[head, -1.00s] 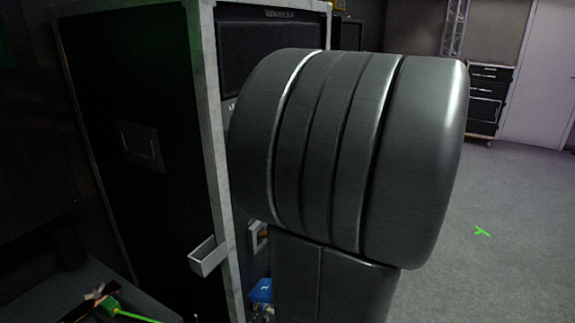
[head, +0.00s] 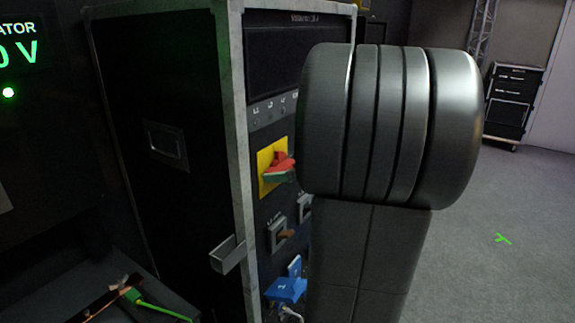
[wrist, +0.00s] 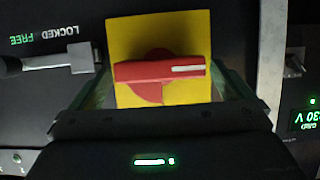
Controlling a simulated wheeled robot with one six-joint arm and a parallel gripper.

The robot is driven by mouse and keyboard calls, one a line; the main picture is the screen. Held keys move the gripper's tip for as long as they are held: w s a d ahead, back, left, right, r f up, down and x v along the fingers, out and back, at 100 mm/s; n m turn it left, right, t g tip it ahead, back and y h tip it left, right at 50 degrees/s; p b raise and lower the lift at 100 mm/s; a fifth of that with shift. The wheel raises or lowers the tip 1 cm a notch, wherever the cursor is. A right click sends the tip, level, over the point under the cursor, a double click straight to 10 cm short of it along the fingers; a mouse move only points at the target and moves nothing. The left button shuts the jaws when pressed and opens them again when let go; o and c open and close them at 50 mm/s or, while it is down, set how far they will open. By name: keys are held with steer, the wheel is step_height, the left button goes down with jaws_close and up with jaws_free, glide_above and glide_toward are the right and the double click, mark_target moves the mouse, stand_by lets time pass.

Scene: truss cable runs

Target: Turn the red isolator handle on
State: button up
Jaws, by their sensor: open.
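The red isolator handle (wrist: 155,72) is a bar with a white stripe near its right end, lying across the wrist view. It sits on a yellow plate (wrist: 190,28) on a dark panel. My gripper (wrist: 160,92) is open, with a finger on each side of the yellow plate in that view. I cannot tell whether either finger touches the handle. In the head view the handle (head: 281,162) and yellow plate (head: 266,160) show on the rack front, partly behind my arm. The gripper is mostly hidden there.
A latch bar (wrist: 50,63) lies beside the words LOCKED and FREE. A green-lit display (wrist: 304,119) is at the right of the wrist view. In the head view, blue connectors (head: 288,288) and smaller switches (head: 279,233) sit below the handle. Open floor (head: 490,200) lies right.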

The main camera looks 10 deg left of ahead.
steer(key=shift+a+f, duration=0.1)
steer(key=shift+a, duration=0.1)
steer(key=c, duration=0.9)
